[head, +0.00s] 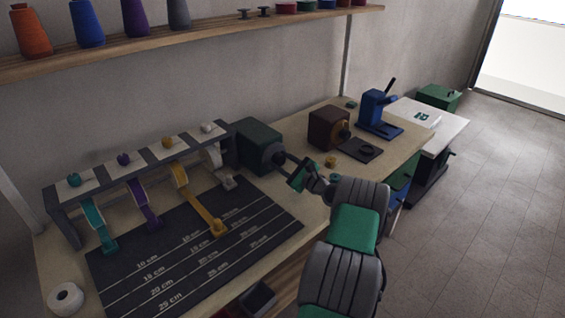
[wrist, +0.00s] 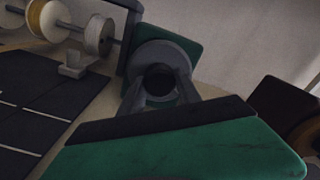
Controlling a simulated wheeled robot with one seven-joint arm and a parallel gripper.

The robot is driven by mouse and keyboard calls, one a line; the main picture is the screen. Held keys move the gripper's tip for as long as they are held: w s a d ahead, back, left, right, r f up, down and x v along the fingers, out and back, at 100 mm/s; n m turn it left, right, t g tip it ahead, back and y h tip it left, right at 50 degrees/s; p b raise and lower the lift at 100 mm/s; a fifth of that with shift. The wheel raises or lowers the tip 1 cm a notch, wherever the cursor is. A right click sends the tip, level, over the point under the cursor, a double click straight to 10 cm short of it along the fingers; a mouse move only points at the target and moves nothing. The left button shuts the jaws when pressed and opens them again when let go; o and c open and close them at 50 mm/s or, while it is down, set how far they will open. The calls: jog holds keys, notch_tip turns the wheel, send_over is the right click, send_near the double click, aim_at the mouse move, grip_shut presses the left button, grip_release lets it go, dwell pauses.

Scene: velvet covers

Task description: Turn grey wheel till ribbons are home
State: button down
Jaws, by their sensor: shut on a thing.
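The grey wheel (head: 270,152) is on the side of a dark green box (head: 252,140) at the rack's right end. It also shows in the wrist view (wrist: 178,55). My gripper (head: 282,160) is shut on the wheel's dark middle knob, with a finger on either side in the wrist view (wrist: 160,86). Ribbons hang from spools on the rack: teal (head: 98,228), purple (head: 148,213), yellow (head: 196,205) and white (head: 220,174). The yellow ribbon reaches furthest over the mat, its end tab among the printed lines. The other tabs lie nearer the rack.
A black measuring mat (head: 265,205) lies before the rack. A brown box (head: 328,128) and a blue press (head: 374,110) stand to the right on the bench. A white tape roll (head: 66,298) is at the front left. A shelf (head: 200,32) with thread cones hangs above.

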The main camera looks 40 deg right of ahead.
jog(key=c, duration=0.9)
grip_release()
jog(key=shift+o, duration=0.2)
jog(key=s, duration=0.8)
jog(key=shift+d+b, duration=0.1)
jog(key=shift+b, duration=0.25)
jog(key=shift+w, duration=0.1)
